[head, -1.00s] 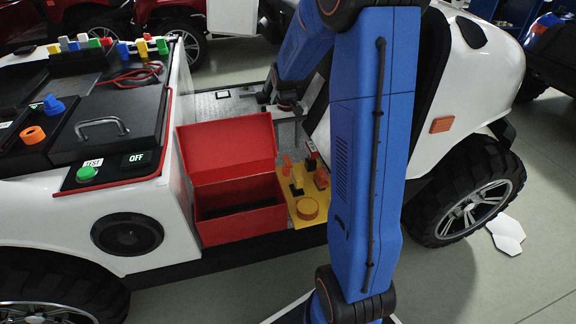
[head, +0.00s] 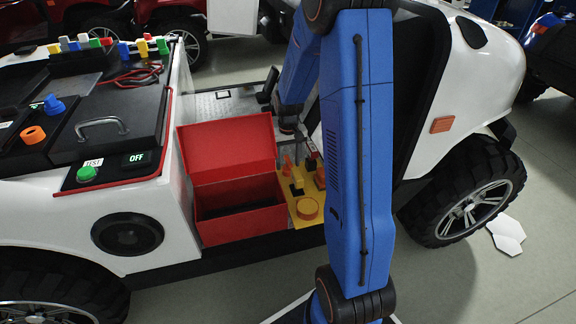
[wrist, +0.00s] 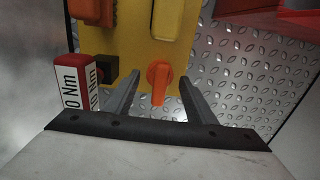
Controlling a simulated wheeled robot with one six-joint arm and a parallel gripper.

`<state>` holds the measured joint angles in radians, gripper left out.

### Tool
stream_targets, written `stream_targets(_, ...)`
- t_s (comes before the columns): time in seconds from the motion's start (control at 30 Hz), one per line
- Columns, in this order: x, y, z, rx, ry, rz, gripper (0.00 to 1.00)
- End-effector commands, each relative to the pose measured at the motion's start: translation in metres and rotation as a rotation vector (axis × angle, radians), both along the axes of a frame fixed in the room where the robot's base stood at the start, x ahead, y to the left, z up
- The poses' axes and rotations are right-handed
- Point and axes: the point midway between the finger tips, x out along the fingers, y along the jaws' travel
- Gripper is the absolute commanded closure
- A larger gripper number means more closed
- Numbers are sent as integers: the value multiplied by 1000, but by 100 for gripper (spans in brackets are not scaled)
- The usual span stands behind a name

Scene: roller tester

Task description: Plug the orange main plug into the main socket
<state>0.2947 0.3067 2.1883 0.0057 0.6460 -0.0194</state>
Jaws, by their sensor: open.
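In the wrist view, an orange plug-like piece (wrist: 159,75) with a narrow handle stands on a yellow board (wrist: 128,57). My gripper (wrist: 158,79) is open, with one finger on each side of that piece and visible gaps between. In the head view, the yellow board (head: 299,222) lies right of the red box, with orange pieces (head: 320,178) on it. An orange ring-shaped fitting (head: 33,135) sits on the vehicle's black panel, near a blue fitting (head: 53,105). I cannot tell for certain which part is the main socket.
A red open-lidded box (head: 240,205) stands left of the yellow board. A red-and-white block marked Nm (wrist: 75,85) is close to the left finger. A metal handle (head: 101,124), green button (head: 86,173) and coloured blocks (head: 142,47) are on the vehicle top.

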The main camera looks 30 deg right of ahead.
Motion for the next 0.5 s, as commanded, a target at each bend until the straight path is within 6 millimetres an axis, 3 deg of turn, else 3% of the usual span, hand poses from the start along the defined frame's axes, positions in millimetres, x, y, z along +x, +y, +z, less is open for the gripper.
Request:
stream_targets(0.1,0,0,0,0,0,0,49)
stream_targets(0.3,0,0,1,0,0,0,96)
stream_targets(0.5,0,0,1,0,-1,0,96)
